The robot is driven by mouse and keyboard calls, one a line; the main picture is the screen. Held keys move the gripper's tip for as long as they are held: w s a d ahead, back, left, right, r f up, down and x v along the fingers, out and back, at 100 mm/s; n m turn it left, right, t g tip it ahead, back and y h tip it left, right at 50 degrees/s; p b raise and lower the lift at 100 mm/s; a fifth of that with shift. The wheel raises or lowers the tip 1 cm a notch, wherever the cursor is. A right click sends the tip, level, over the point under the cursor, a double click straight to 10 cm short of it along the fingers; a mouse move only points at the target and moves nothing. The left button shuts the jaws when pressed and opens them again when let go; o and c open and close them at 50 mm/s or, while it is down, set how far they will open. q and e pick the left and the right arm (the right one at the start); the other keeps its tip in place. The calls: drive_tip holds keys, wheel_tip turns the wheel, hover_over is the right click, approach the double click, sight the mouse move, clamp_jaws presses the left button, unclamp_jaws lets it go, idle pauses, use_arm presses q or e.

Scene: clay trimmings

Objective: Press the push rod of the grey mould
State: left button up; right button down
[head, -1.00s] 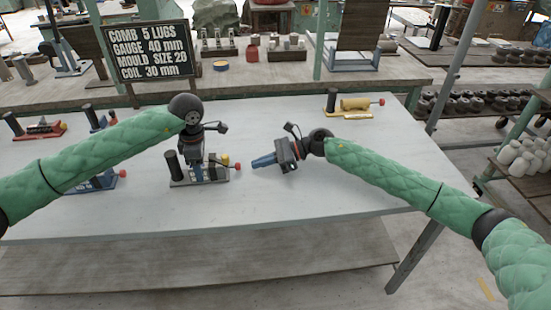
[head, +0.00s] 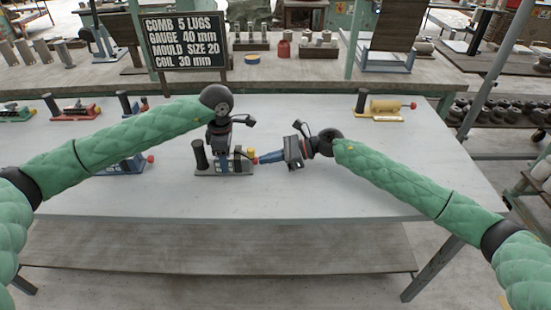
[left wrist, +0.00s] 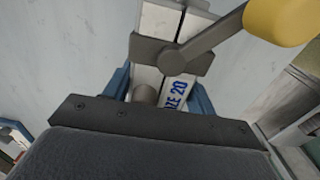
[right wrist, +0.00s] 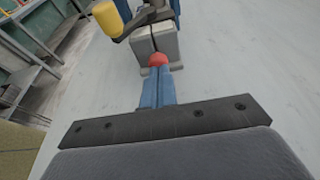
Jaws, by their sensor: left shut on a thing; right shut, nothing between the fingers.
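The grey mould (head: 222,168) stands on the white table with a black post at its left, a yellow knob (head: 250,151) and a red push rod end (head: 255,160) at its right. My left gripper (head: 217,150) comes down from above and is shut on the mould body; its blue fingers lie either side of the pale body marked "ZE 20" in the left wrist view (left wrist: 172,90). My right gripper (head: 262,159) is shut and empty, its blue fingertips at the red knob (right wrist: 158,60). They look touching or nearly so. The rod's shaft is hidden.
A blue mould (head: 125,165) stands to the left under my left arm. A red mould (head: 76,112) and a green one stand at the back left, a yellow mould (head: 385,108) at the back right. A sign (head: 186,43) reads mould size 20.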

use_arm(q)
drive_tip(key=shift+d, duration=0.15)
use_arm(e)
drive_tip(key=shift+s+a, duration=0.1)
drive_tip(key=shift+a, duration=0.05)
drive_tip(key=v, duration=0.9)
drive_tip(key=f+v, duration=0.1)
drive_tip(key=v, duration=0.4)
drive_tip(key=shift+d+f, duration=0.1)
drive_tip(key=shift+d, duration=0.1)
use_arm(q)
drive_tip(key=o, duration=1.4)
drive_tip(key=shift+o, duration=0.2)
drive_tip(key=shift+r, duration=0.1)
